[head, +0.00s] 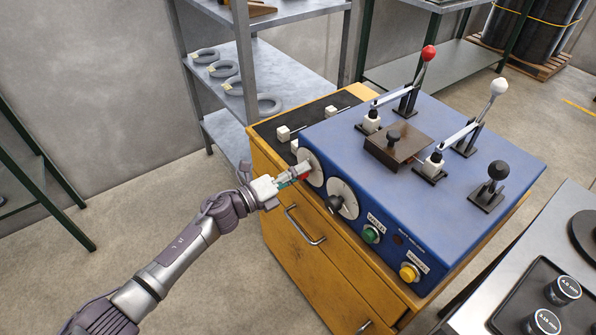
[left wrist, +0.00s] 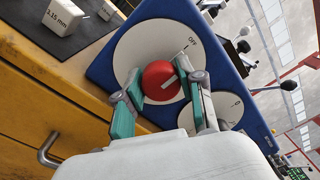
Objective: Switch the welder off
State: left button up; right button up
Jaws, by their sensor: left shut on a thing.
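The welder (head: 440,200) is a blue box on a yellow wooden cabinet in the head view. Its front has two white dials. The far dial (left wrist: 130,48) carries a red knob (left wrist: 160,82) with a white mark, and the word OFF is printed near its rim in the left wrist view. My left gripper (head: 297,175) is shut on the red knob, with one teal-padded finger on each side. The knob is partly hidden by the gripper in the head view (head: 305,175). I cannot tell exactly where its mark points. My right gripper is not in view.
A black knob (head: 335,202), a green button (head: 371,234) and a yellow button (head: 408,272) are on the same front. Levers with a red ball (head: 429,53) and a white ball (head: 498,86) stand on top. A drawer handle (head: 305,226) sticks out below.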

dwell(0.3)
pick_arm(q)
jog(key=o, duration=1.1)
jog(key=shift+o, duration=0.2)
jog(key=shift+a, duration=0.1)
jog(key=v, duration=1.2)
jog(key=shift+f, duration=0.1)
